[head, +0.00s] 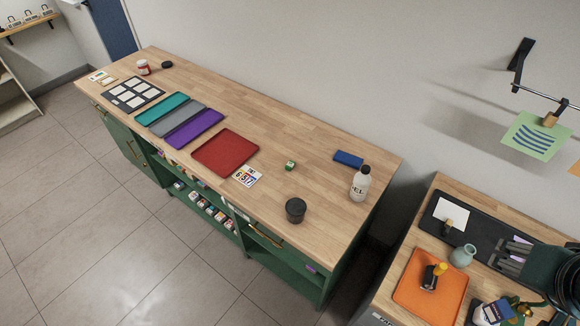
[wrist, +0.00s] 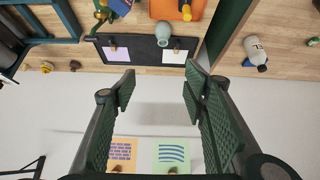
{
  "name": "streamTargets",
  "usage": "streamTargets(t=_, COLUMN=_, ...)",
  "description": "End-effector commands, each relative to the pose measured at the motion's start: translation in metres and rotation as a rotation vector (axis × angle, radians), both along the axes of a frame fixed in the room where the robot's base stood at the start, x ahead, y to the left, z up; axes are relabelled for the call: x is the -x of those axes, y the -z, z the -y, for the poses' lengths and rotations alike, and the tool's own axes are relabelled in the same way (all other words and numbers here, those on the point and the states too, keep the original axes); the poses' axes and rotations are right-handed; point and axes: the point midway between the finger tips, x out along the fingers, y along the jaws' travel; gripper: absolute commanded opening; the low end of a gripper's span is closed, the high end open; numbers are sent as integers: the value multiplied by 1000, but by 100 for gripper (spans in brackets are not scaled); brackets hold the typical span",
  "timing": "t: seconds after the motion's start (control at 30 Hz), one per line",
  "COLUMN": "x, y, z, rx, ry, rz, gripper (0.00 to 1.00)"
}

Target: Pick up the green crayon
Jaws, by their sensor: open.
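I cannot clearly make out a green crayon in either view. A small green block-like item (head: 290,165) lies on the long wooden counter (head: 320,185), too small to identify; a green bit also shows at the right edge of the wrist view (wrist: 313,41). My gripper (wrist: 160,88) is open and empty, with bare wall between its fingers. In the head view my gripper (head: 514,252) is at the far right, over the second worktop and well away from the green item.
Near the green item are a red tray (head: 225,152), a number card (head: 247,176), a blue eraser-like block (head: 348,159), a white bottle (head: 360,183) and a dark cup (head: 295,210). The right worktop holds an orange tray (head: 408,294) and a vase (head: 462,256). A gap separates the worktops.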

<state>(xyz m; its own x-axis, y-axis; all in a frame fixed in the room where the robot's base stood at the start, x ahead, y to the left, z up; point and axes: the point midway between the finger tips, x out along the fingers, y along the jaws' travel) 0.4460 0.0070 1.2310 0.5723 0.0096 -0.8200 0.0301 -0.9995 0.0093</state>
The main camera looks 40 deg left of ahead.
Motion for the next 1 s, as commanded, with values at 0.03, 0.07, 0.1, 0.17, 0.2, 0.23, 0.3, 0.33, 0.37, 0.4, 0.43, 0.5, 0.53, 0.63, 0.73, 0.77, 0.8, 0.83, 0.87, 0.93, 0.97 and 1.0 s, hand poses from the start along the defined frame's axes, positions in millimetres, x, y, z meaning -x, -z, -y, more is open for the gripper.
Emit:
streamTargets(t=0.03, x=-5, y=-3, z=-3, rx=3, ry=-13, rz=-4, gripper=44)
streamTargets(t=0.07, x=-8, y=-4, z=-5, rx=6, ry=-20, rz=-8, gripper=44)
streamTargets(t=0.1, x=-12, y=-6, z=-9, rx=9, ry=-34, rz=-13, gripper=44)
streamTargets(t=0.17, x=-18, y=-9, z=-14, rx=17, ry=-57, rz=-22, gripper=44)
streamTargets(t=0.2, x=-23, y=-11, z=-18, rx=21, ry=-71, rz=-28, gripper=44)
streamTargets(t=0.23, x=-27, y=-12, z=-22, rx=25, ry=-83, rz=-32, gripper=44)
streamTargets(t=0.3, x=-36, y=-16, z=-30, rx=34, ry=-113, rz=-42, gripper=44)
streamTargets(t=0.33, x=-40, y=-17, z=-33, rx=39, ry=-126, rz=-48, gripper=44)
streamTargets(t=0.37, x=-44, y=-19, z=-37, rx=43, ry=-138, rz=-53, gripper=44)
streamTargets(t=0.4, x=-49, y=-20, z=-42, rx=48, ry=-155, rz=-59, gripper=44)
streamTargets(t=0.43, x=-54, y=-22, z=-46, rx=52, ry=-168, rz=-63, gripper=44)
streamTargets(t=0.5, x=-63, y=-24, z=-54, rx=61, ry=-197, rz=-74, gripper=44)
streamTargets(t=0.53, x=-67, y=-25, z=-58, rx=65, ry=-210, rz=-79, gripper=44)
streamTargets(t=0.63, x=-80, y=-27, z=-72, rx=78, ry=-252, rz=-93, gripper=44)
streamTargets(t=0.73, x=-93, y=-29, z=-86, rx=93, ry=-296, rz=-109, gripper=44)
streamTargets(t=0.77, x=-97, y=-30, z=-90, rx=96, ry=-308, rz=-113, gripper=44)
streamTargets(t=0.8, x=-102, y=-30, z=-96, rx=102, ry=-325, rz=-118, gripper=44)
streamTargets(t=0.83, x=-106, y=-30, z=-101, rx=106, ry=-339, rz=-122, gripper=44)
streamTargets(t=0.87, x=-110, y=-30, z=-106, rx=110, ry=-352, rz=-126, gripper=44)
streamTargets(t=0.93, x=-119, y=-30, z=-117, rx=120, ry=-381, rz=-137, gripper=44)
streamTargets(t=0.97, x=-123, y=-31, z=-122, rx=124, ry=-394, rz=-141, gripper=44)
streamTargets(t=1.0, x=-128, y=-31, z=-128, rx=130, ry=-412, rz=-146, gripper=44)
